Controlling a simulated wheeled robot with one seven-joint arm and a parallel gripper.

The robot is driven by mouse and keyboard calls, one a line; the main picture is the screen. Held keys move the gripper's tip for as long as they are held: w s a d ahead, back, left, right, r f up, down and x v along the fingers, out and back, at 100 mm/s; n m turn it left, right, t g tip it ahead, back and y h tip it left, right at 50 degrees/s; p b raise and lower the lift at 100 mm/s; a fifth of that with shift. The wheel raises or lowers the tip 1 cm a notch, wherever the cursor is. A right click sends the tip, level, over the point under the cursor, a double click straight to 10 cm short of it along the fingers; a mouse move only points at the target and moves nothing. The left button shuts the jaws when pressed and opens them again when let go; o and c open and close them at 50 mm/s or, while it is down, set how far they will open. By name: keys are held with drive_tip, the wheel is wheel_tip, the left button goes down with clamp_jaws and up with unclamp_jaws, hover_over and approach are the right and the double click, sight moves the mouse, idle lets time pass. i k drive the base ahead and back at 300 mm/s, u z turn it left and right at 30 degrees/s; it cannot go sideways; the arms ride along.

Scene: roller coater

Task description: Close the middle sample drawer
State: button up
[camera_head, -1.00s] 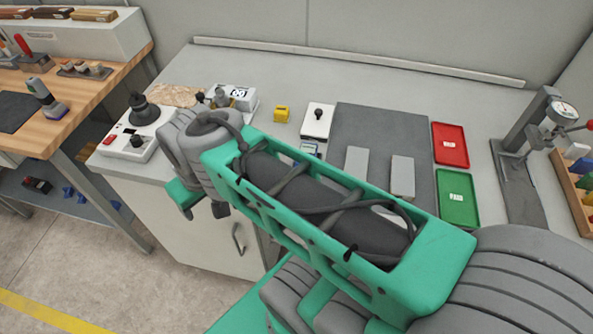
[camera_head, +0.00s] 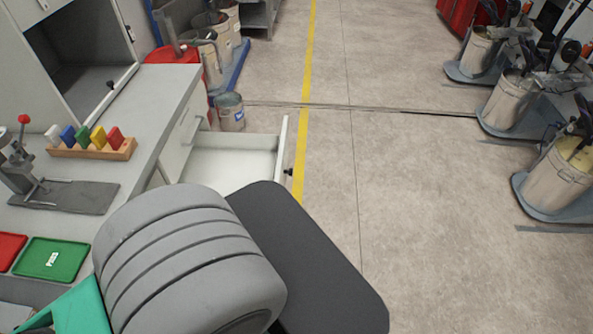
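A white drawer (camera_head: 232,160) stands pulled out from the front of the grey-topped workbench, above the middle of the picture. Its front panel (camera_head: 283,150) is seen nearly edge-on, with a small dark knob (camera_head: 289,171) on its outer side. The drawer looks empty, and its near part is hidden behind my own grey arm link. I cannot tell whether it is the middle one. My gripper is outside this view; only arm parts show at the bottom left and bottom middle.
The bench top (camera_head: 130,120) carries a wooden rack (camera_head: 95,151) of coloured blocks, a gauge stand (camera_head: 65,195) and a green tray (camera_head: 52,259). A grey can (camera_head: 230,113) stands on the floor beyond the drawer. The floor right of the drawer is clear up to bucket carts (camera_head: 555,180).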

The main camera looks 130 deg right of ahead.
sight(225, 162)
drive_tip(key=k, duration=1.4)
drive_tip(key=z, duration=2.5)
drive_tip(key=i, duration=0.3)
drive_tip(key=z, duration=0.1)
